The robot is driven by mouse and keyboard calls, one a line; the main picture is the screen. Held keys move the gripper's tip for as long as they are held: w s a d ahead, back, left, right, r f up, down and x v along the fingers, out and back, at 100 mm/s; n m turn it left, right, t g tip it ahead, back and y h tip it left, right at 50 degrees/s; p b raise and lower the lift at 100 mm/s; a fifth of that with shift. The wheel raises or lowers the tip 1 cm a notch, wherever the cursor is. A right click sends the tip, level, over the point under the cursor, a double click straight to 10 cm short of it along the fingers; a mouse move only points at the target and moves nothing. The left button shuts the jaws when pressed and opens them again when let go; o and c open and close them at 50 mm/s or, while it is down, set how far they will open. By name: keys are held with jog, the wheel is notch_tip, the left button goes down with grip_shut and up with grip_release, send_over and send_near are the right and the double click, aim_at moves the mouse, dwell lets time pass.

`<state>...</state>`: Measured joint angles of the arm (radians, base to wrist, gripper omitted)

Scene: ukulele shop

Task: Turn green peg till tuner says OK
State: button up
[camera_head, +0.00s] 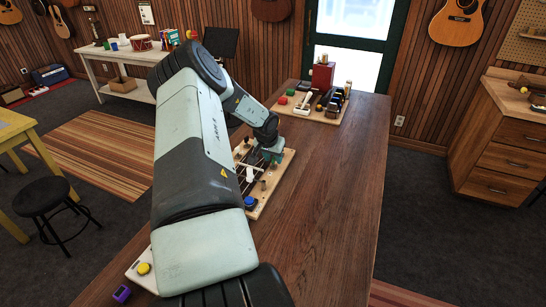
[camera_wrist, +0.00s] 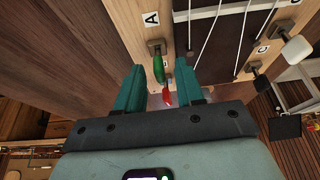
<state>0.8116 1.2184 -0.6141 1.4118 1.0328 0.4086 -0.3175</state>
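In the wrist view, the green peg (camera_wrist: 158,68) hangs from a metal post on a light wooden board (camera_wrist: 120,12), below the label A. My gripper (camera_wrist: 163,78) is open. Its two teal fingers stand on either side of the green peg, with a gap visible on each side. A red peg or tip (camera_wrist: 168,95) shows just below the green peg, also between the fingers. In the head view, my arm covers much of the board, and I cannot make out the green peg. I cannot read any tuner display.
A white-knobbed peg (camera_wrist: 296,48) and a dark peg stand on the board's right side, beyond several strings. In the head view, a blue knob (camera_head: 250,202) sits at the board's near end. A second board (camera_head: 328,115) holds tools farther back. The table's right side is clear.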

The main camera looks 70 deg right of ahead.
jog(key=shift+c, duration=0.4)
grip_shut()
jog(key=shift+m, duration=0.3)
jog(key=shift+w+m+g+y, duration=0.15)
jog(key=shift+m+g, duration=0.4)
jog(key=shift+m, duration=0.8)
jog(key=shift+w+m+g+y, duration=0.1)
jog(key=shift+m+g+y, duration=0.3)
jog(key=shift+m, duration=0.95)
jog(key=shift+o, duration=0.4)
grip_release()
jog(key=shift+g+h, duration=0.25)
jog(key=shift+s, duration=0.1)
